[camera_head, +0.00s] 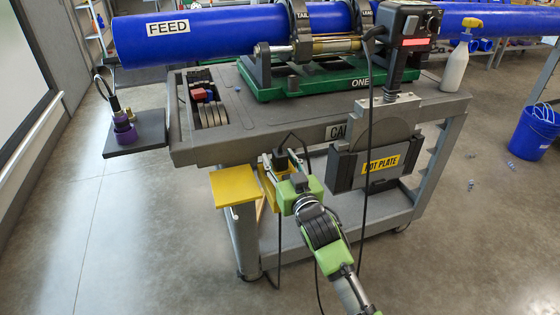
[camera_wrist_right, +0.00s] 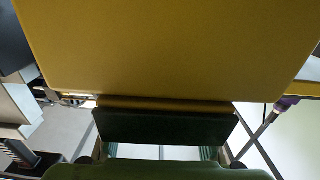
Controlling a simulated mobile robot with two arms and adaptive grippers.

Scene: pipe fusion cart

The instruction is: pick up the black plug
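The black plug (camera_head: 282,161) is at the yellow socket box (camera_head: 267,186) on the cart's front, with a black cable looping up from it to the right. My right gripper (camera_head: 283,168) is right at the plug, its fingers close around or beside it. Whether they touch the plug cannot be told. In the right wrist view a yellow panel (camera_wrist_right: 165,50) fills the top, with a dark block (camera_wrist_right: 165,128) below it. The plug cannot be made out there. My left gripper is not in view.
A yellow flap (camera_head: 234,187) sticks out left of the socket box. The hot plate (camera_head: 380,165) hangs in its holder to the right, with a black cable (camera_head: 369,110) running down past it. The grey cart (camera_head: 200,150) carries a blue pipe (camera_head: 215,35). Floor at left is clear.

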